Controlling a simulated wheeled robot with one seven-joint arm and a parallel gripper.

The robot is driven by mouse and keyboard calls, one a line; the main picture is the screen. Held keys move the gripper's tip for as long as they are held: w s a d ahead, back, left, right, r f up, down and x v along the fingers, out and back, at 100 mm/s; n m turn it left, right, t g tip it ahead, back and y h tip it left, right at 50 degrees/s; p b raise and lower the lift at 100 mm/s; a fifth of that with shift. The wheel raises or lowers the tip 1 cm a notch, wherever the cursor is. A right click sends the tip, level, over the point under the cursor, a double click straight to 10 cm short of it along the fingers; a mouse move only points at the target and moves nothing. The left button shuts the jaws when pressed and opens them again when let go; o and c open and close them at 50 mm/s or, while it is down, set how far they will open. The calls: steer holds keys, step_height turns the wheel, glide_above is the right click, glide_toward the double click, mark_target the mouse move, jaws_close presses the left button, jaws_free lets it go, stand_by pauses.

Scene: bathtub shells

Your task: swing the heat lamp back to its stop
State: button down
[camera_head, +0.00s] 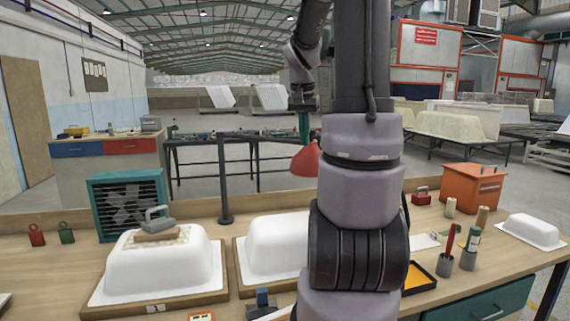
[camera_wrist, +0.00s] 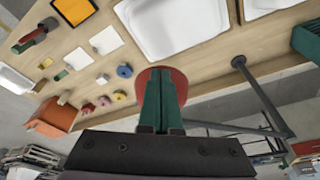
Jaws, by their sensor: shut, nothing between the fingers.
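The heat lamp's red shade (camera_head: 306,163) hangs from a dark jointed arm (camera_head: 262,134) on an upright black post (camera_head: 225,180) at the back of the bench. The shade is to the right of the post, partly behind my arm. My gripper (camera_head: 304,128) points down at the shade, its green fingers together and empty. In the wrist view the shut fingers (camera_wrist: 160,75) lie across the red shade (camera_wrist: 182,82), covering its middle. The post (camera_wrist: 240,62) stands to the right there. Whether the fingers touch the shade, I cannot tell.
White tub shells on wooden boards stand left (camera_head: 160,262) and centre (camera_head: 275,250) on the bench. A teal fan box (camera_head: 127,200) is behind the left shell. An orange box (camera_head: 472,188) and tool cups (camera_head: 468,260) stand to the right. Open air surrounds the post.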

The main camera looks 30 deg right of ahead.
steer(key=shift+h, duration=0.3)
steer(key=shift+w+d+f, duration=0.75)
steer(key=shift+w+f, duration=0.05)
steer(key=shift+f, duration=0.9)
steer(key=shift+w+d+f, duration=0.8)
steer(key=shift+w+f, duration=0.05)
steer(key=shift+f, duration=0.9)
steer(key=shift+w+d+f, duration=0.75)
steer(key=shift+w+f, duration=0.05)
steer(key=shift+f, duration=0.9)
steer(key=w+d+n, duration=0.2)
steer(key=w+d, duration=0.3)
steer(key=d, duration=0.3)
steer(key=w+d+n+t+y, duration=0.1)
steer(key=w+d+n, duration=0.2)
steer(key=w+d, duration=0.2)
steer(key=d, duration=0.2)
steer(key=shift+w+d+r, duration=0.2)
steer(key=shift+w+d, duration=0.15)
steer(key=shift+d, duration=0.05)
